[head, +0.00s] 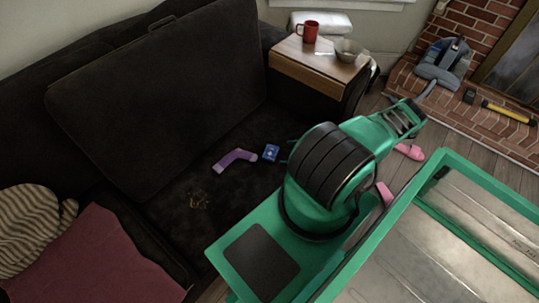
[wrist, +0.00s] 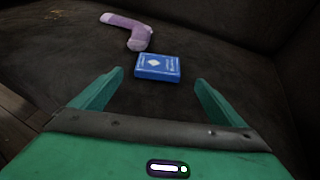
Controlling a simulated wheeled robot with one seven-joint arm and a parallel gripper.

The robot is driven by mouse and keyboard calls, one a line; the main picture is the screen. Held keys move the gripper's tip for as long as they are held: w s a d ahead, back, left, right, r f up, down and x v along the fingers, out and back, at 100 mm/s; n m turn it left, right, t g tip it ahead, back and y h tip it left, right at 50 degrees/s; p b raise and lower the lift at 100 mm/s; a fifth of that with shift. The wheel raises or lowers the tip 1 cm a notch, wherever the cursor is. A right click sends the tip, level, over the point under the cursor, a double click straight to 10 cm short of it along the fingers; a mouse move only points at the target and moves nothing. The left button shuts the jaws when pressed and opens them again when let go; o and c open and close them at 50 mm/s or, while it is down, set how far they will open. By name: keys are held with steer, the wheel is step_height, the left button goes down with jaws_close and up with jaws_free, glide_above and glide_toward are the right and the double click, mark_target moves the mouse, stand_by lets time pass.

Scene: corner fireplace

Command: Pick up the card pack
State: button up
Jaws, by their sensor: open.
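The card pack (head: 271,153) is a small blue box lying flat on the dark sofa seat (head: 225,185). It also shows in the wrist view (wrist: 157,67), with a white diamond mark on its top. My gripper (wrist: 152,85) is open and empty in the wrist view. Its two green fingers stand apart, and the pack lies just beyond their tips, between their lines. In the head view my green arm hides most of the gripper; only small finger parts show near the pack.
A purple sock (head: 235,159) lies just left of the pack. The sofa backrest cushion (head: 160,95) rises behind. A wooden side tray (head: 318,64) with a red mug (head: 311,31) and a bowl (head: 348,49) is on the sofa arm. Crumbs (head: 198,200) lie on the seat.

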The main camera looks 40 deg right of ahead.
mark_target(271, 152)
steer(key=x, duration=0.8)
steer(key=shift+w+a+r, duration=0.1)
steer(key=shift+w+a, duration=0.1)
steer(key=shift+a, duration=0.15)
steer(key=c, duration=1.2)
